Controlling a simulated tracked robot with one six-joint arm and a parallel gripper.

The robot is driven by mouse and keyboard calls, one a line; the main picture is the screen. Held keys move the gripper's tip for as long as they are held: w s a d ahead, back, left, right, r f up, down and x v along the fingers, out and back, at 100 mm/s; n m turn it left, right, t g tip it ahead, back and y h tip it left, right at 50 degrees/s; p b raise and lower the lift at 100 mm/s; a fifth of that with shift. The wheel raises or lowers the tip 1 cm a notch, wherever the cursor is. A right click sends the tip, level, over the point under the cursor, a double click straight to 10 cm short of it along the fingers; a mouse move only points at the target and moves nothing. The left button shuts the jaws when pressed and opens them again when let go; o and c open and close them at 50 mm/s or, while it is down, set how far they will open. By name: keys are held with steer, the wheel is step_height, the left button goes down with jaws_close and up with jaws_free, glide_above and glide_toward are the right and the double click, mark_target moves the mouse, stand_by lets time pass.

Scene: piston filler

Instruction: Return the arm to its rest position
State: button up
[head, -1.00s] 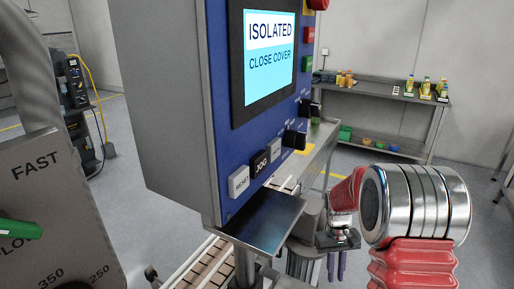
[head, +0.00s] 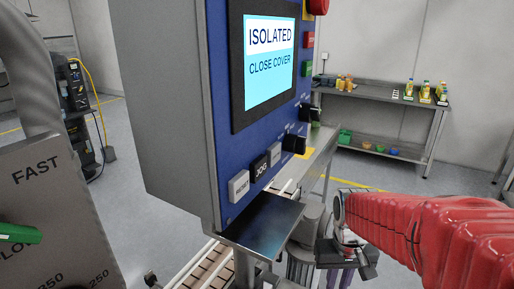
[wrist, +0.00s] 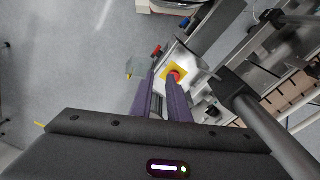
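My gripper (head: 342,278) hangs pointing down at the lower right of the head view, right of the control panel. Its dark body and purple fingers are partly cut off by the frame's bottom edge. In the wrist view the two purple fingers (wrist: 161,85) stand apart with a narrow gap, and I see nothing held between them. My arm, in a red ribbed sleeve, reaches in from the right and is bent. The rest position itself is not marked in view.
The blue control panel (head: 220,115) reads "ISOLATED CLOSE COVER" and has a small tray (head: 262,222) below. A conveyor (head: 212,268) runs underneath. A red button on a yellow plate (wrist: 176,73) shows past the fingers. A shelf bench (head: 375,95) stands behind; open floor lies between.

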steer(key=s+a+r+t, duration=0.3)
steer(key=s+r+t, duration=0.1)
steer(key=s+r, duration=0.6)
steer(key=shift+s+a+r+t, duration=0.15)
steer(key=shift+s+a+t, duration=0.2)
steer(key=shift+s, duration=0.3)
steer(key=shift+d, duration=0.2)
stand_by(0.3)
